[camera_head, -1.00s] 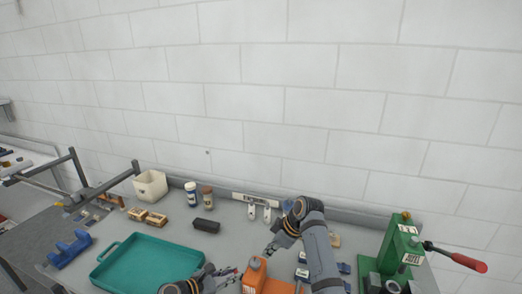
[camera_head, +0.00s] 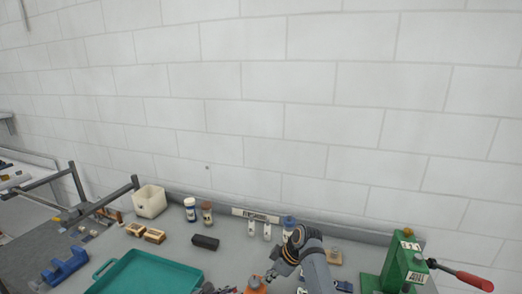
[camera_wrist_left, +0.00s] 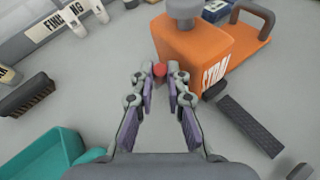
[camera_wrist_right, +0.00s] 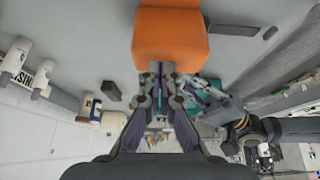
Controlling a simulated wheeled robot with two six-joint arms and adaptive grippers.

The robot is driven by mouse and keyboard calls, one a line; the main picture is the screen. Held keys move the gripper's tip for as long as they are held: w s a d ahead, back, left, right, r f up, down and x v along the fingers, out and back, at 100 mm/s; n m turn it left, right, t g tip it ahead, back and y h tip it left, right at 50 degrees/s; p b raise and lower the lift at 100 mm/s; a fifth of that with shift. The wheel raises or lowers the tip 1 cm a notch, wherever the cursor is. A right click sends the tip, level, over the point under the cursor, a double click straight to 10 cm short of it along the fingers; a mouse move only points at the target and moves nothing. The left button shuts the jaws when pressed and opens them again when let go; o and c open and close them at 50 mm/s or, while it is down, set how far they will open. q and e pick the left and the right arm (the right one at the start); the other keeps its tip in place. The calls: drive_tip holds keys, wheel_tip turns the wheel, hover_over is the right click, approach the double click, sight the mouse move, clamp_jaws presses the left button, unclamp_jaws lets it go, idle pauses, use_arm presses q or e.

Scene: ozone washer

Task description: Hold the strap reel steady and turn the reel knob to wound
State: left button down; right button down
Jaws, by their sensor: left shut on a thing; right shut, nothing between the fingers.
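The orange strap reel (camera_head: 256,287) sits on the bench at the bottom edge of the head view. My right gripper (camera_head: 269,277) is low, just right of the reel. In the right wrist view its fingertips (camera_wrist_right: 161,70) are together and empty, right at the orange reel (camera_wrist_right: 170,38); I cannot tell whether they touch it.
A teal tray (camera_head: 150,272) lies left of the reel, with a black block (camera_head: 205,242) behind it. Small bottles (camera_head: 190,210) and a white bin (camera_head: 149,201) stand along the wall. A green press (camera_head: 403,262) with a red handle stands at the right.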

drive_tip(key=shift+a, duration=0.3)
drive_tip(key=shift+s, duration=0.1)
drive_tip(key=shift+s+a, duration=0.15)
drive_tip(key=shift+s, duration=0.6)
drive_tip(key=shift+s+a, duration=0.15)
drive_tip(key=shift+s, duration=0.15)
drive_tip(key=shift+a, duration=0.15)
idle(0.3)
drive_tip(key=shift+s, duration=0.1)
drive_tip(key=shift+s+d, duration=0.15)
drive_tip(key=shift+d, duration=0.2)
wheel_tip(320, 180, up, 6)
idle(0.4)
drive_tip(key=shift+d, duration=0.1)
